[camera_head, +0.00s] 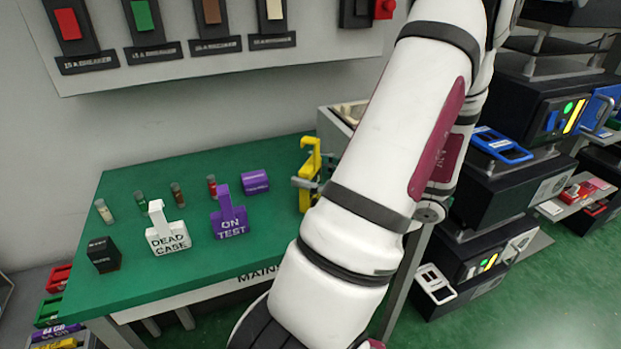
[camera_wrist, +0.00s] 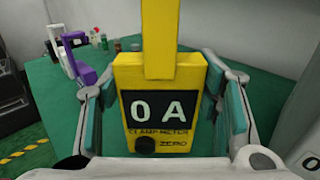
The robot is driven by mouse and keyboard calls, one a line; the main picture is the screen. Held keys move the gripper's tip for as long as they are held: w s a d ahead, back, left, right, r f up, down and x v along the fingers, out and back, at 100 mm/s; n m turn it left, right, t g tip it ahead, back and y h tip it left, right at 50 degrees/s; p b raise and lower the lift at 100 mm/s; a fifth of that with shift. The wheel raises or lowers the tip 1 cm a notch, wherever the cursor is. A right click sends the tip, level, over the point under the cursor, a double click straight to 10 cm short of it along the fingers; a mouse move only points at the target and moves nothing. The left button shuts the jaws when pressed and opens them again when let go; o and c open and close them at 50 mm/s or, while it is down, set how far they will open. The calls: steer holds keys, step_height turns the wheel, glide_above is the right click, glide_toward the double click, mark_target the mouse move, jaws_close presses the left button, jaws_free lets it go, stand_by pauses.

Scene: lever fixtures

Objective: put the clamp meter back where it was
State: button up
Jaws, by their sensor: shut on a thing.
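The yellow clamp meter (camera_wrist: 161,72) fills the middle of the wrist view, its dark display reading "0 A" above a black knob. My gripper (camera_wrist: 163,112) has a teal-padded finger on each side of it and is shut on it. In the head view the yellow clamp meter (camera_head: 311,158) is upright at the right end of the green table (camera_head: 270,238), partly hidden by my arm. I cannot tell whether its base touches the table.
A purple "ON TEST" sign (camera_head: 231,218), a white "DEAD CASE" sign (camera_head: 168,236), a purple block (camera_head: 255,181), a black block (camera_head: 103,254) and several small vials stand left of the meter. A breaker panel (camera_head: 160,75) hangs behind. The table's front middle is clear.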

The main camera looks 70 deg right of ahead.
steer(key=shift+f, duration=0.5)
steer(key=shift+f, duration=0.1)
steer(key=o, duration=1.4)
steer(key=shift+s, duration=0.3)
steer(key=s, duration=0.3)
steer(key=s+a, duration=0.1)
steer(key=s, duration=0.3)
steer(key=s+p, duration=0.1)
steer(key=s, duration=0.3)
steer(key=shift+s+a+r, duration=0.15)
steer(key=shift+r, duration=0.05)
